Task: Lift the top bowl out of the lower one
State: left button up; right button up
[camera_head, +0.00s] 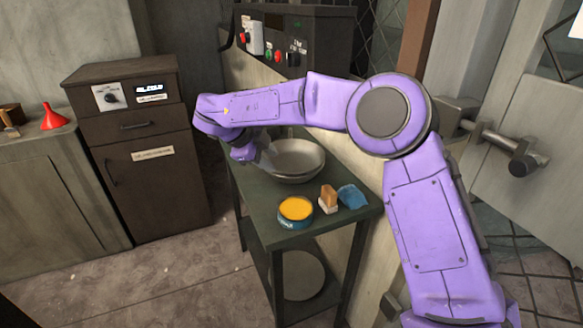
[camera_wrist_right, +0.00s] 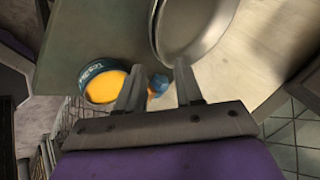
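Two nested metal bowls stand on the green table; the top bowl (camera_head: 297,153) sits inside the lower bowl (camera_head: 293,180), of which only a thin edge shows. My right gripper (camera_head: 265,157) is at the left side of the bowls, partly hidden by my purple wrist. In the right wrist view my right gripper (camera_wrist_right: 160,70) has its two fingers apart with nothing held between them. There the rims of the bowls (camera_wrist_right: 192,30) show just beyond the right fingertip; whether they touch cannot be told. My left gripper is not in view.
On the green table (camera_head: 258,197), a tin of yellow stuff (camera_head: 296,209), a brush-like brown and white block (camera_head: 328,198) and a blue cloth (camera_head: 352,196) lie in front of the bowls. A wall with a control box (camera_head: 290,45) stands behind. A dark cabinet (camera_head: 150,190) is at left.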

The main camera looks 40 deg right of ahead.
jog(key=x, duration=0.4)
jog(key=w+x, duration=0.1)
jog(key=x, duration=0.1)
jog(key=shift+w+a+f, duration=0.1)
jog(key=shift+a+f, duration=0.05)
jog(key=shift+f, duration=0.25)
grip_shut()
jog(key=shift+a, duration=0.1)
dwell(0.8)
